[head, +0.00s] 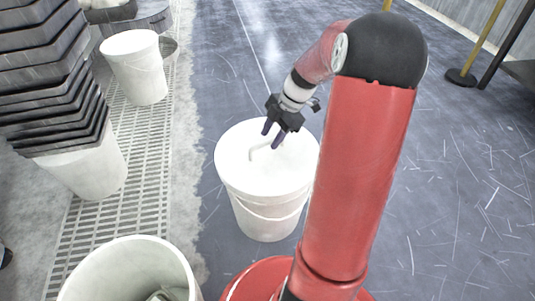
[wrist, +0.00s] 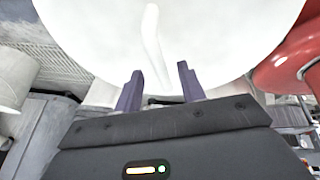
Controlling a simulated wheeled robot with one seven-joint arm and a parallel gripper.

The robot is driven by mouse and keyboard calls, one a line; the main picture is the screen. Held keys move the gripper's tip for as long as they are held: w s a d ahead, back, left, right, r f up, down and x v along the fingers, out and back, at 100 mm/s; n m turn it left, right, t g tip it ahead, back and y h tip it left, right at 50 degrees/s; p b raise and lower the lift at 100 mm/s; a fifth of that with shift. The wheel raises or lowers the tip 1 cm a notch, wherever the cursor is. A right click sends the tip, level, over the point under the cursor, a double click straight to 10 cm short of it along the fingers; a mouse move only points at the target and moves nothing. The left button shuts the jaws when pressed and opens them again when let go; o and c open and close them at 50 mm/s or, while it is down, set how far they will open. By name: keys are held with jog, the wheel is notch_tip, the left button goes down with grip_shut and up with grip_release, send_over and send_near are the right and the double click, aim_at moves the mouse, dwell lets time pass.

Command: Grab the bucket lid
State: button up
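The white bucket (head: 268,212) stands upright on the floor in the middle of the head view, with a wire bail on its side. Its white lid (head: 240,170) lies on top and carries a raised white handle (head: 262,150). The lid (wrist: 95,35) fills the top of the wrist view, and the handle (wrist: 152,45) runs down toward the space between my fingers. My gripper (head: 272,138) is above the lid, with its two purple fingers apart. In the wrist view my gripper (wrist: 158,82) is open and empty. I cannot tell whether the fingertips touch the lid.
Another white bucket (head: 137,68) stands at the back left. A stack of dark trays (head: 50,85) sits in a white bucket at the left. An open white bucket (head: 125,270) is at the front left. Bare floor (head: 460,190) lies to the right.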

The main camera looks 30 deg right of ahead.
aim_at(269, 140)
jog(key=shift+x, duration=1.55)
jog(key=shift+s+a, duration=0.1)
jog(key=shift+c, duration=0.4)
grip_shut()
jog(key=shift+r, duration=0.1)
